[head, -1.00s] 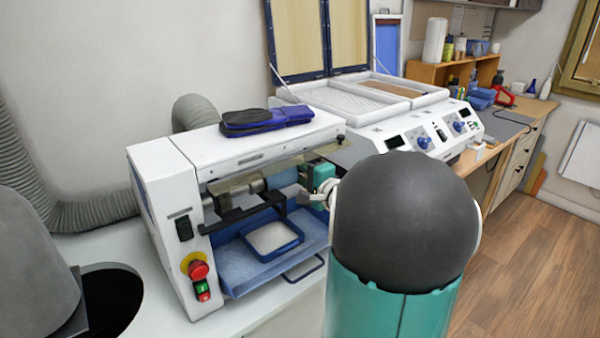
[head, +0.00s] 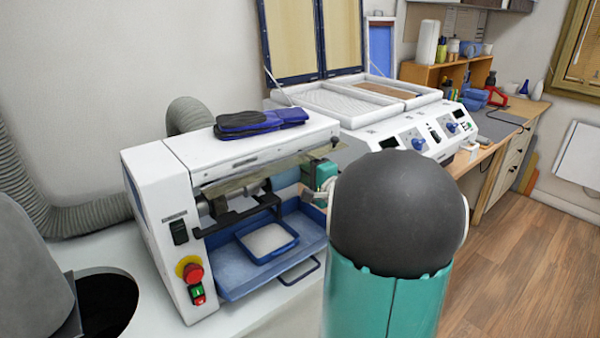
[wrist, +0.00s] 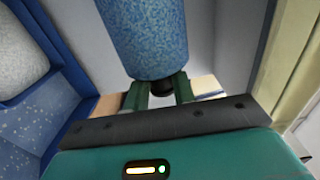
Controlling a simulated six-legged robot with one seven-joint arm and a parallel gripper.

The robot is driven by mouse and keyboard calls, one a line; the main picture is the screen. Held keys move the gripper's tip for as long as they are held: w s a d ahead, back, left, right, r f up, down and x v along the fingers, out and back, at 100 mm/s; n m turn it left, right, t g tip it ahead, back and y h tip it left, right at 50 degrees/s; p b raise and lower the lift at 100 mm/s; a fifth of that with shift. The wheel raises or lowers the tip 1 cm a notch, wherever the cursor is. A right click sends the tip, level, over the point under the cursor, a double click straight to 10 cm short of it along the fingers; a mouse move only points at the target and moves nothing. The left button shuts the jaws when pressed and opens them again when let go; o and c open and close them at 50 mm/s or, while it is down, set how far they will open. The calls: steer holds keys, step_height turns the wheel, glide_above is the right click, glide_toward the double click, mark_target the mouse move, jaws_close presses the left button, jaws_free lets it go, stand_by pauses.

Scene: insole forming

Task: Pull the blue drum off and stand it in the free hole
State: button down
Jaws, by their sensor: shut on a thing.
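The blue drum (wrist: 148,38) is a speckled blue cylinder at the top middle of the wrist view. My gripper (wrist: 160,94) is shut on the small dark end piece below the drum; the fingers stand on both sides of it. In the head view a pale blue part of the drum (head: 286,178) shows beside my teal gripper (head: 326,172), at the right end of the white machine's opening. My arm hides part of that area.
The white machine (head: 160,205) has a blue tray (head: 240,285) with a smaller blue-rimmed dish (head: 264,257) in it. A white forming press (head: 400,125) stands behind to the right.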

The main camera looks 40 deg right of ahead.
steer(key=shift+s+d, duration=0.2)
steer(key=shift+d, duration=1.35)
steer(key=s+a, duration=0.1)
steer(key=s, duration=1.4)
steer(key=shift+a, duration=0.35)
stand_by(0.4)
steer(key=shift+s, duration=0.1)
